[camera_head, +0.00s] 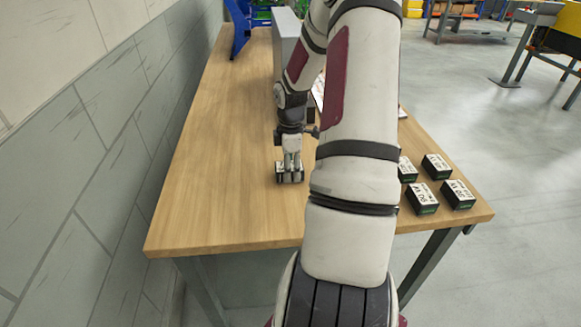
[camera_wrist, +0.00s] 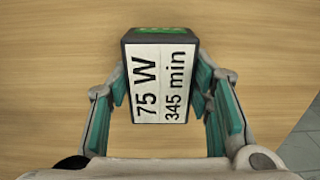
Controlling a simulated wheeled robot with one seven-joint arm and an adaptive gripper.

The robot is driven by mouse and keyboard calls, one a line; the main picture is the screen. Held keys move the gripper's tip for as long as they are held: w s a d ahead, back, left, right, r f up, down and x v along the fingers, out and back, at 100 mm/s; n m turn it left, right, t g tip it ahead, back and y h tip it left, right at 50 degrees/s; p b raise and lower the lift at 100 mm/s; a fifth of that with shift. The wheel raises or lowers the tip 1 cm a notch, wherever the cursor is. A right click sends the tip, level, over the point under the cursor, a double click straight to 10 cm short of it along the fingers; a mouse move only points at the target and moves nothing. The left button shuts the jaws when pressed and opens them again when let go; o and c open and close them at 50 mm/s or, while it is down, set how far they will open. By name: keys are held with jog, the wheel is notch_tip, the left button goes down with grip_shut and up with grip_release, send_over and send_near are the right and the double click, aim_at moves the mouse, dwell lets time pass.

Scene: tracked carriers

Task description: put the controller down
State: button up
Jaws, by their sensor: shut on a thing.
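My gripper (camera_head: 290,172) is shut on the controller (camera_wrist: 161,80), a dark box with a green end and a white label reading "75 W" and "345 min". In the wrist view the box sits between the two teal-padded fingers (camera_wrist: 163,100), label facing the camera. In the head view my gripper points down at the middle of the wooden table (camera_head: 215,200). The held box shows only as a small dark shape at the fingertips, low over or on the wood; I cannot tell whether it touches.
Several similar dark boxes with white labels (camera_head: 422,197) stand at the table's right front corner. A grey box (camera_head: 287,42) and a blue rack (camera_head: 240,26) stand at the back. The table is bare left and in front of my gripper. A wall (camera_head: 90,130) runs along the left.

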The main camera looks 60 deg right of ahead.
jog(key=o, duration=1.4)
jog(key=shift+f, duration=0.1)
jog(key=shift+o, duration=0.2)
notch_tip(320, 180, up, 11)
jog(key=p, duration=0.2)
jog(key=w+a+r+m+h, duration=0.1)
jog(key=w+a+r, duration=0.1)
jog(key=a+r, duration=0.8)
jog(key=s+a+r+m+h, duration=0.1)
jog(key=s+a+r, duration=0.15)
jog(key=a, duration=0.35)
jog(key=s+a+r+m, duration=0.1)
jog(key=a+r+m, duration=0.15)
jog(key=a, duration=0.35)
jog(key=s+a+r+m+t+y, duration=0.1)
jog(key=s+a, duration=0.5)
jog(key=a, duration=0.1)
jog(key=s+a+r+m+t+y, duration=0.1)
jog(key=s+a+m+t, duration=0.1)
jog(key=s+a, duration=0.5)
jog(key=shift+a+r, duration=0.3)
jog(key=shift+a, duration=0.3)
jog(key=shift+m, duration=0.25)
